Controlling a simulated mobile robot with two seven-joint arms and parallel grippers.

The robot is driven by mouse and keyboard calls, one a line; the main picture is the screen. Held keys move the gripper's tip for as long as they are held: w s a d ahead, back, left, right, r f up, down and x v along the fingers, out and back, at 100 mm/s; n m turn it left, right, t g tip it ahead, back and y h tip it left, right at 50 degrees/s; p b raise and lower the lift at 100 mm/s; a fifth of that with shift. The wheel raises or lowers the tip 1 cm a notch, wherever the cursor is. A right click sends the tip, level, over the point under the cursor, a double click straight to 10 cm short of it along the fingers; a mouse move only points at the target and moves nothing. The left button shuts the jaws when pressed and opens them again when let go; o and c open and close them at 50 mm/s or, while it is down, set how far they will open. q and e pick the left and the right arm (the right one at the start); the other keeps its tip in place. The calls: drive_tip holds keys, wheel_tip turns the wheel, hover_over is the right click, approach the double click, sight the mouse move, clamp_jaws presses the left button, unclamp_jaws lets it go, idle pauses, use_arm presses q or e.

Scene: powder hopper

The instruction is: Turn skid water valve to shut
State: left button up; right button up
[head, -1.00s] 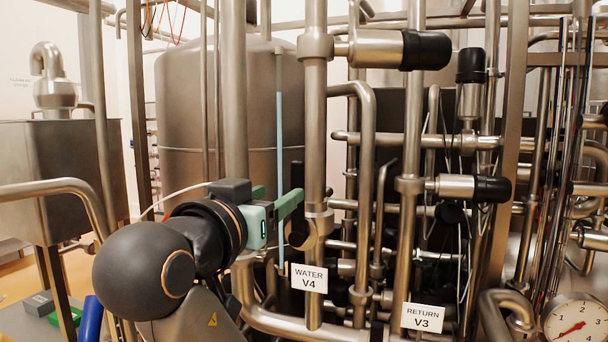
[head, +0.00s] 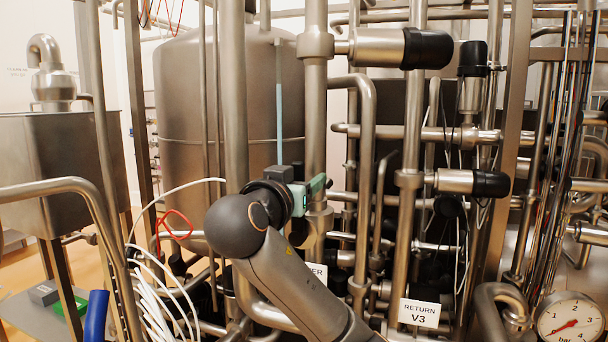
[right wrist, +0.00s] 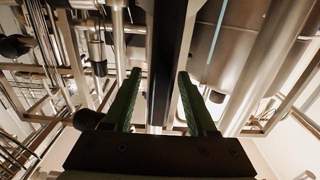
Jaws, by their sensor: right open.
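My right gripper (head: 318,190) is in front of the upright steel pipe (head: 316,110) in the head view. Its green fingers are open and point to the right, toward that pipe. The WATER V4 label (head: 319,272) is mostly hidden behind my right arm. The water valve's handle cannot be made out clearly behind the gripper. In the right wrist view the two green fingers (right wrist: 160,76) stand apart. A long dark bar (right wrist: 171,50) shows between them. I cannot tell whether it is the valve's handle or touches a finger. My left gripper is not in view.
Pipes crowd the area right of the gripper, with the RETURN V3 label (head: 419,313) and a pressure gauge (head: 571,321) low down. A large steel tank (head: 205,95) stands behind. White hoses (head: 150,290) hang left of my arm. A blue cylinder (head: 96,316) is at lower left.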

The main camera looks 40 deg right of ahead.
drive_tip(key=shift+w+d, duration=0.15)
drive_tip(key=shift+d, duration=0.25)
drive_tip(key=shift+c, duration=0.3)
clamp_jaws()
idle(0.9)
